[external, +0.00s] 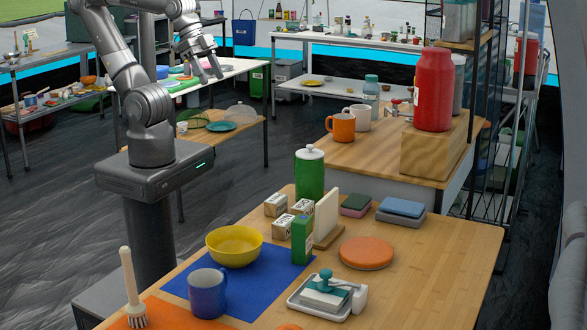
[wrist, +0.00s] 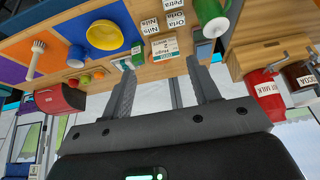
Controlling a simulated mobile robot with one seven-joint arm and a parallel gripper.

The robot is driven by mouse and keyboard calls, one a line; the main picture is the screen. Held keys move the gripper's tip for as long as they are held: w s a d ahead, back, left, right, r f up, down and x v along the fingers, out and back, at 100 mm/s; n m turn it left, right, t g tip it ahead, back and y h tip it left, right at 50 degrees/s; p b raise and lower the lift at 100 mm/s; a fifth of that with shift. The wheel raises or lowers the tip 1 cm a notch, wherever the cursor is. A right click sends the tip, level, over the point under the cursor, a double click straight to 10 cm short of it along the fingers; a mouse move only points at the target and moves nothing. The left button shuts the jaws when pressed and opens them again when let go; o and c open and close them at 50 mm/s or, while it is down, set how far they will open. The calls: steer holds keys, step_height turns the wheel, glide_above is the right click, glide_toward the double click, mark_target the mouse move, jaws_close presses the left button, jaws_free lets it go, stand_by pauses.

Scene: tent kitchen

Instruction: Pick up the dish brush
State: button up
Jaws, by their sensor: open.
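The dish brush (external: 129,285) has a pale handle and a bristled head. It stands upright, head down, on the orange mat (external: 163,311) at the near left of the wooden table. In the wrist view it shows small at the left (wrist: 36,58). My gripper (external: 211,76) is high up and well away from the brush, beyond the table. Its fingers (wrist: 163,72) are apart in the wrist view, with nothing held between them.
A blue mug (external: 208,293) stands right of the brush. A yellow bowl (external: 234,246) is behind it, on a blue mat (external: 278,270). The table's right side is mostly clear.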

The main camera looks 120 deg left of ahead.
steer(key=shift+c, duration=1.1)
